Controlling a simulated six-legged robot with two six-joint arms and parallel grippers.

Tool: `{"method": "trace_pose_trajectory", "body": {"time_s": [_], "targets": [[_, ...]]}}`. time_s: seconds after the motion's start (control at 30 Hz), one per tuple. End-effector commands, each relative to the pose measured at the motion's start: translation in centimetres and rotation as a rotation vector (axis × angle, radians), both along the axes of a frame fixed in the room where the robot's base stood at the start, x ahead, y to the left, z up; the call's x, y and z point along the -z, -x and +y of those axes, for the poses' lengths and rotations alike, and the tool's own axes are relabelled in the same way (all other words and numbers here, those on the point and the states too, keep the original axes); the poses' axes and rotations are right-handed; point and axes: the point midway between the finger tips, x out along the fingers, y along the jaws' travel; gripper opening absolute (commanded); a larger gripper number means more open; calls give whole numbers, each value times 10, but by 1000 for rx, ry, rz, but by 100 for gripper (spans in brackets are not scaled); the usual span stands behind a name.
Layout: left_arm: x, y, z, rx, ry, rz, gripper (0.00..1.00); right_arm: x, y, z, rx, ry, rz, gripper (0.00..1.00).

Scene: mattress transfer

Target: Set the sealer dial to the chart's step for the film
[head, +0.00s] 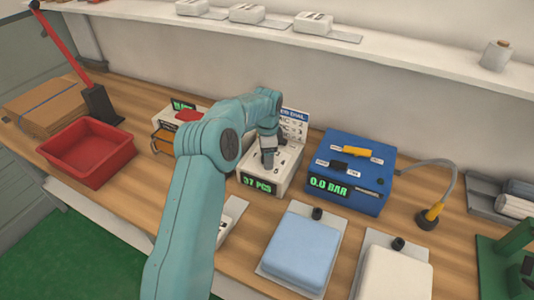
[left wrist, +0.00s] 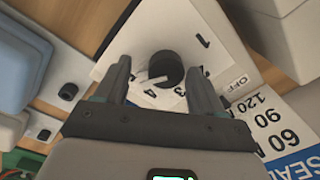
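A white machine (head: 250,177) with a green "37 PCS" display stands mid-bench. Its round black dial (left wrist: 164,68) shows in the left wrist view, with 1, 2, 3, 4 and OFF around it. The dial's white pointer mark lies toward the 4 side; its exact step is hard to read. My left gripper (left wrist: 157,66) is open, one finger on either side of the dial, with visible gaps. In the head view my left gripper (head: 268,159) hides the dial. A chart with a blue header (head: 294,115) stands behind; it also shows in the left wrist view (left wrist: 279,137), partly cut off.
A blue box (head: 345,190) reading "0.0 BAR" stands to the right, with a hose to a yellow-tipped nozzle (head: 430,216). A pale blue pad (head: 302,249) and a white pad (head: 393,277) lie in front. A red tray (head: 88,150) sits left.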

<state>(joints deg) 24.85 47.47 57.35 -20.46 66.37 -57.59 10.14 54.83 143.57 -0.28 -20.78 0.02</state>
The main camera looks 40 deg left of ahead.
Motion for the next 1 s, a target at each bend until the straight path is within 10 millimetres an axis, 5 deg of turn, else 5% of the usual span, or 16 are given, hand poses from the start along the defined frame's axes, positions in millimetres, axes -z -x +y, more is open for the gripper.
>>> {"method": "trace_pose_trajectory", "body": {"time_s": [0.03,0.17,0.67,1.0], "targets": [[1,0,0,0,0,1,53,0,0,0,-1,0,-1,43],[1,0,0,0,-1,1,13,0,-1,0,-2,0,-2,43],[-2,0,1,-27,-4,-3,14,0,0,0,-1,0,-1,43],[-4,-1,3,-233,-3,-7,13,2,-1,0,-1,0,-1,43]]}}
